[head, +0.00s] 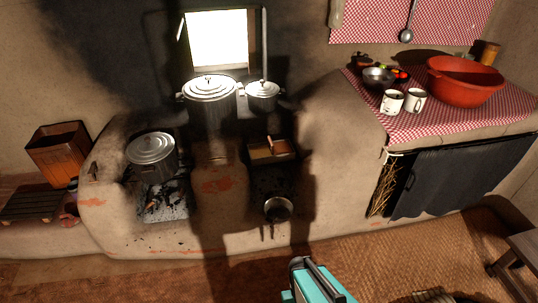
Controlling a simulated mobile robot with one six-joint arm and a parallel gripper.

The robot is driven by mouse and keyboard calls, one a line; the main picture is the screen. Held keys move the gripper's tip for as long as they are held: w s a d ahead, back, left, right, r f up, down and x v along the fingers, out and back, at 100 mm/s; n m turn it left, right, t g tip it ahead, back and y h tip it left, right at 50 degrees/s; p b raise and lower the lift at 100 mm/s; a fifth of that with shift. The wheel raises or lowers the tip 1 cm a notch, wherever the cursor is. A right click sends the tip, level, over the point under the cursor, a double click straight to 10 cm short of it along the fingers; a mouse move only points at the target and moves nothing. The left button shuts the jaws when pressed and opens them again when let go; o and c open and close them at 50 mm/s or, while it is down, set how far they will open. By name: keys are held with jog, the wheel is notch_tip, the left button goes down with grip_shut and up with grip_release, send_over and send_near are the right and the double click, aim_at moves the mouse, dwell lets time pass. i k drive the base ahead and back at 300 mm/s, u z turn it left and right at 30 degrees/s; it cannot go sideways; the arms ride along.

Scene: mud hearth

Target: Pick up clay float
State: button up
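I cannot make out the clay float for certain in the head view. A small dark wooden tray or box (262,160) sits on the hearth right of centre, below the smaller lidded pot. A tan and orange flat piece shows in it, too small to identify. A teal and grey part of my own arm shows at the bottom centre, in front of the hearth. My gripper's fingers do not show.
Lidded metal pots (211,91) (263,92) (152,150) stand on the mud hearth (335,165). A small dark pan (277,209) is low at the front. A red basin (463,84) and white mugs (392,103) stand on the checked cloth at right. A stool (525,245) stands far right. Woven floor (400,255) lies open in front.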

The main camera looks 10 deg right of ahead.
aim_at(93, 169)
jog(key=u, duration=2)
jog(key=i, duration=0.8)
jog(key=u, duration=0.6)
jog(key=i, duration=1.6)
jog(key=z, duration=0.1)
